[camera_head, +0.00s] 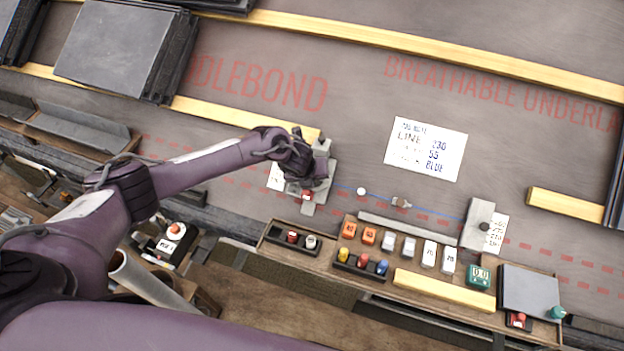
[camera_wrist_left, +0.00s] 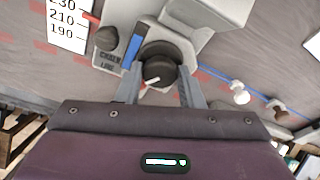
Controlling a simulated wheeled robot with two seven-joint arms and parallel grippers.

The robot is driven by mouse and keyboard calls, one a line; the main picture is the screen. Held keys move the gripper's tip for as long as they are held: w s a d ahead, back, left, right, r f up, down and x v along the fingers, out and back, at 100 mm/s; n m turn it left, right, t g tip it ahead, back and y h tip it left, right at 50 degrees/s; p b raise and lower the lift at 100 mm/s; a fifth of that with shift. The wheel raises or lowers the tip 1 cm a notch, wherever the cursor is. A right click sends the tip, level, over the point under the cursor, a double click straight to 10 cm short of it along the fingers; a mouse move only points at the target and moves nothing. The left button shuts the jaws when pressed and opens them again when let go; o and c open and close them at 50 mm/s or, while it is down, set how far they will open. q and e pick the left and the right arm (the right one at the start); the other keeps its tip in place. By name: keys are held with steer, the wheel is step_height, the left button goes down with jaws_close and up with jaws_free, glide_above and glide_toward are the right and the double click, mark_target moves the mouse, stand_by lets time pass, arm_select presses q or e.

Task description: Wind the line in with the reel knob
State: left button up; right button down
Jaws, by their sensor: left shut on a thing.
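The grey chalk line reel (camera_head: 323,160) sits on the dark underlay, mostly hidden under my left gripper (camera_head: 303,178) in the head view. In the left wrist view the reel (camera_wrist_left: 205,14) shows a blue strip and a "CHALK LINE" label. My left gripper (camera_wrist_left: 160,80) is shut on the round black reel knob (camera_wrist_left: 160,55), one finger on each side. A second dark knob (camera_wrist_left: 106,39) stands left of it. The thin blue line (camera_head: 435,211) runs right from the reel to a grey block (camera_head: 479,222). My right gripper is not in view.
A white note (camera_head: 426,149) reads "LINE 230", "55", "BLUE". A white peg (camera_head: 361,191) and a small brownish piece (camera_head: 401,202) are by the line. A wooden bench (camera_head: 340,262) with coloured parts lies below. Slates (camera_head: 120,47) are stacked upper left. Underlay above the line is mostly clear.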

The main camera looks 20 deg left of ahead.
arm_select(q)
steer(key=shift+m+y+b, duration=0.3)
steer(key=shift+m+b, duration=0.2)
steer(key=shift+m, duration=0.7)
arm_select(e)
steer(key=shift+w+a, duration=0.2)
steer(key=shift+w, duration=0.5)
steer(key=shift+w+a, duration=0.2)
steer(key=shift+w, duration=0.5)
arm_select(q)
steer(key=o, duration=1)
steer(key=shift+c, duration=0.2)
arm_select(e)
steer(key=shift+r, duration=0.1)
arm_select(q)
steer(key=shift+s+r, duration=0.15)
steer(key=shift+r, duration=0.25)
steer(key=p+v, duration=0.1)
steer(key=v, duration=0.6)
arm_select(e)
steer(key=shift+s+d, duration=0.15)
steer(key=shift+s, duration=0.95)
